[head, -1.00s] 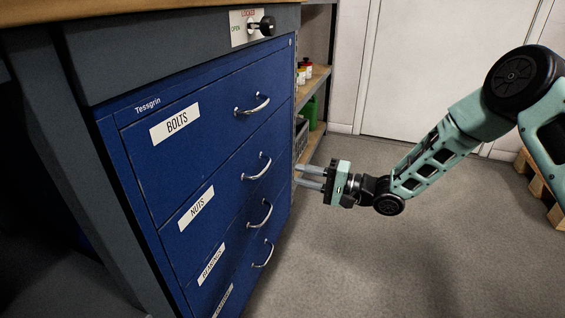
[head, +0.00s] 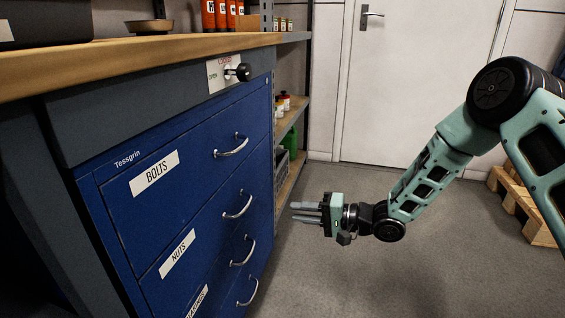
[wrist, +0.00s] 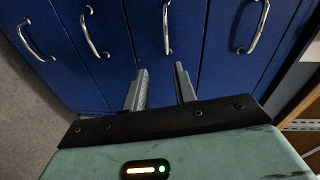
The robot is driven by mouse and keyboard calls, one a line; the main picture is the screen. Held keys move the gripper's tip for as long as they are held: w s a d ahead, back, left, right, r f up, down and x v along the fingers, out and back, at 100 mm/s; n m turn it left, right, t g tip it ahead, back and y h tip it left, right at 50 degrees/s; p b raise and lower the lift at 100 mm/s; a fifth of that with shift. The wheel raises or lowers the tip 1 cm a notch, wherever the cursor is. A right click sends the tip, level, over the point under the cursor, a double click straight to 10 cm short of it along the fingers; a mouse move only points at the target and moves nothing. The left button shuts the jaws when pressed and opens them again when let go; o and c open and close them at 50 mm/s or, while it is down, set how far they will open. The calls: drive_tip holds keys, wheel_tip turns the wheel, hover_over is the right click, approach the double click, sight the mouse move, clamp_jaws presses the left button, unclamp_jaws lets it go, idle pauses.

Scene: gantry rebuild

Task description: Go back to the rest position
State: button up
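My gripper (head: 306,212) is to the right of the blue drawer cabinet (head: 135,222) in the head view, with its fingers pointing left toward the drawer fronts. In the wrist view my gripper (wrist: 161,80) has its two fingers apart with nothing between them. The drawer handles, such as the one on the BOLTS drawer (head: 231,147), are beyond the fingertips and apart from them. All the drawers in view look shut. The knob (head: 242,72) sits on the OPEN/LOCKED plate above the drawers.
A shelf unit (head: 290,115) stands behind the cabinet. A white door (head: 410,90) is at the back, a wooden pallet (head: 525,205) at right. The grey floor (head: 390,275) is clear.

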drive_tip(key=s+a+r+n+h+p, duration=0.1)
drive_tip(key=s+a+r+n+h, duration=0.1)
drive_tip(key=s+r+n+h, duration=0.45)
drive_tip(key=s+d+r+n+g+h+p, duration=0.1)
drive_tip(key=s+d+r+n+g+h, duration=0.2)
drive_tip(key=s, duration=1.1)
drive_tip(key=s+d+r+n+g+h, duration=0.1)
drive_tip(key=s+d+r+g+h, duration=0.3)
drive_tip(key=s, duration=1.1)
wheel_tip(320, 180, up, 38)
drive_tip(key=h+p, duration=0.1)
drive_tip(key=p, duration=3.7)
drive_tip(key=shift+a+f+t, duration=0.2)
drive_tip(key=shift+t, duration=0.1)
